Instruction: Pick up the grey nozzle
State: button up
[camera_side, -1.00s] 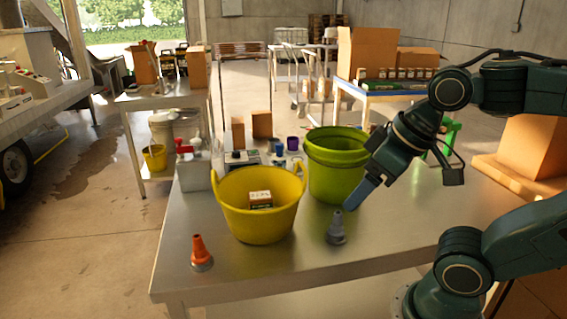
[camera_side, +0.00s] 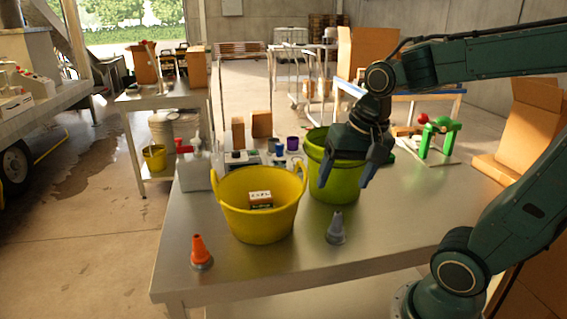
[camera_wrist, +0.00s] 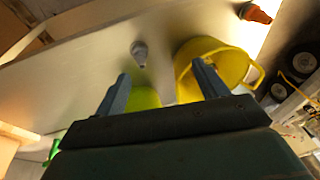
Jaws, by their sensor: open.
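The grey nozzle (camera_side: 336,230) stands upright on the metal table, right of the yellow bucket. It also shows in the wrist view (camera_wrist: 139,53), above and left of the space between the fingers. My gripper (camera_side: 343,186) is open and empty, its fingers pointing down. In the side view it hangs above the nozzle, in front of the green bucket; its fingertips are apart from the nozzle. In the wrist view the two fingers (camera_wrist: 158,86) are spread wide.
The yellow bucket (camera_side: 240,222) holds a small box (camera_side: 260,199). The green bucket (camera_side: 322,185) stands behind the gripper. An orange nozzle (camera_side: 200,254) stands at the front left. A green device (camera_side: 440,137) is at the right. The table front (camera_side: 290,259) is clear.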

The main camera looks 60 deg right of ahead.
aim_at(337, 212)
jog(key=w+d+f+m+g, duration=0.1)
jog(key=d+f+m, duration=0.1)
jog(key=d+m, duration=0.1)
jog(key=w+d+f+m+g, duration=0.1)
jog(key=w+d+f+m, duration=0.1)
jog(key=d+m, duration=0.1)
jog(key=w+d+f+m+g, duration=0.1)
jog(key=d+f+m, duration=0.1)
jog(key=m, duration=0.3)
jog(key=shift+w+d+f+y, duration=0.15)
jog(key=shift+d+f+y, duration=0.15)
jog(key=shift+d+f, duration=0.1)
jog(key=shift+f, duration=4.3)
jog(key=shift+s+d+f, duration=0.1)
jog(key=shift+f, duration=1.2)
jog(key=shift+s+f, duration=0.1)
jog(key=shift+f, duration=1.2)
jog(key=c, duration=1.1)
